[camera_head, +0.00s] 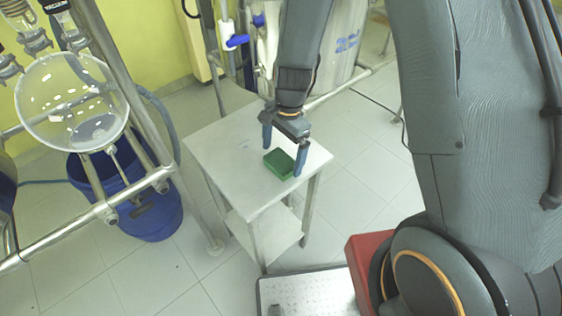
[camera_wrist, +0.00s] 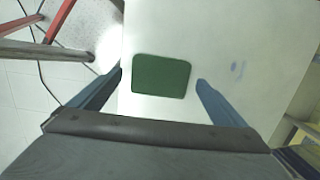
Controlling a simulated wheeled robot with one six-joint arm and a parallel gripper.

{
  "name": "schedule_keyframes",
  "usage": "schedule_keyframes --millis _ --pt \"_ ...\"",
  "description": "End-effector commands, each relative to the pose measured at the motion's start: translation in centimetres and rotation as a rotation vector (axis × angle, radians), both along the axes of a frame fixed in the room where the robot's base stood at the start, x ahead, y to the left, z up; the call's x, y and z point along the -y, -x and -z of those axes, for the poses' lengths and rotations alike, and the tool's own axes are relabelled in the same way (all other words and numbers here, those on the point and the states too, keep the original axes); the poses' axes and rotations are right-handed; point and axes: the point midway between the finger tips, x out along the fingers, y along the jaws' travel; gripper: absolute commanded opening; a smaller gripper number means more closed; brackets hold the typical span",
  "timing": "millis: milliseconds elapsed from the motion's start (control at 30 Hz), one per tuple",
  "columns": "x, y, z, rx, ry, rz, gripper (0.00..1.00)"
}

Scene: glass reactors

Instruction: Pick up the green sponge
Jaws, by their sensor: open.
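The green sponge (camera_head: 279,164) lies flat on the top of a small pale side table (camera_head: 231,142) in the head view. In the wrist view the sponge (camera_wrist: 161,75) is a dark green block with rounded corners. My gripper (camera_head: 283,160) is above the table, pointing down, with its blue fingers spread. In the wrist view the gripper (camera_wrist: 159,76) has one finger on each side of the sponge, with a gap on both sides. It is open and empty. How high the fingertips are above the tabletop is hard to tell.
A round glass vessel (camera_head: 72,103) on a metal frame (camera_head: 150,178) stands at the left, with a blue bucket (camera_head: 152,215) below. A large cylindrical tank (camera_head: 338,45) stands behind the table. The rest of the tabletop is clear.

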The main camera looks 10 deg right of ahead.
Motion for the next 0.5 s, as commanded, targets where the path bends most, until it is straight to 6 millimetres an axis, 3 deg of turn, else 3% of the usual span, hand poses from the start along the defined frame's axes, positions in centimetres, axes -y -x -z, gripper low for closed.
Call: schedule_keyframes --millis 133,400,500 --pt "-0.11 0.14 1.07 -0.001 0.000 -0.001 0.96" --pt "-0.15 0.12 1.30 0.001 0.001 -0.001 0.96" --pt "-0.14 0.12 1.29 0.001 0.001 -0.001 0.81"
